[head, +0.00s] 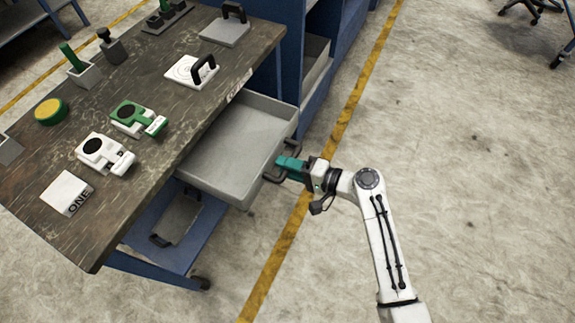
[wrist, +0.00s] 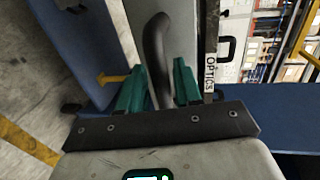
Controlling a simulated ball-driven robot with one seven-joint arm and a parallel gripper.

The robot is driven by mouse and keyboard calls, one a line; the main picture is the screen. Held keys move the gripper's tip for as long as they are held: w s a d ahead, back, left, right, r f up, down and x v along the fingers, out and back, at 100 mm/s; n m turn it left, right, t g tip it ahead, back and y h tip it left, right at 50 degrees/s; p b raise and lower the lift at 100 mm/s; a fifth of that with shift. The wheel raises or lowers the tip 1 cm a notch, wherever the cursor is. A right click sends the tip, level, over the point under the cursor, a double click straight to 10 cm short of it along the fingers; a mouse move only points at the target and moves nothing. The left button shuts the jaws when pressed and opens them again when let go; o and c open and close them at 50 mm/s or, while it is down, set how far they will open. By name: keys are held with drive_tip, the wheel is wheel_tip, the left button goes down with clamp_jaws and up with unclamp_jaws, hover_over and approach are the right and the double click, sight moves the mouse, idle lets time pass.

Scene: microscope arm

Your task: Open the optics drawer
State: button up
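The optics drawer (head: 236,150) is a grey, empty tray pulled well out from under the worktop. Its dark handle (head: 271,178) is on the front face.
The worktop (head: 60,140) holds green and white fixtures, a yellow button (head: 50,110) and a ONE block (head: 67,193). A lower blue shelf (head: 185,235) stands beneath. Open concrete floor (head: 470,180) lies to the right.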

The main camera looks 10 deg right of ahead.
drive_tip(key=shift+o, duration=0.5)
drive_tip(key=v, duration=1)
drive_tip(key=shift+s+d, duration=0.25)
drive_tip(key=shift+d, duration=0.05)
drive_tip(key=shift+r, duration=0.1)
drive_tip(key=s+d+f+n+g+h, duration=0.3)
drive_tip(key=s+f+n+g+h, duration=0.3)
drive_tip(key=s, duration=0.6)
drive_tip(key=s+d+r+n+g+h, duration=0.1)
drive_tip(key=s+d+r+g+h, duration=0.1)
drive_tip(key=s+d+h, duration=0.4)
drive_tip(key=s+d, duration=0.1)
drive_tip(key=s, duration=0.4)
drive_tip(key=shift+s+d+r+g, duration=0.25)
drive_tip(key=shift+s+g, duration=0.05)
drive_tip(key=shift+s, duration=0.05)
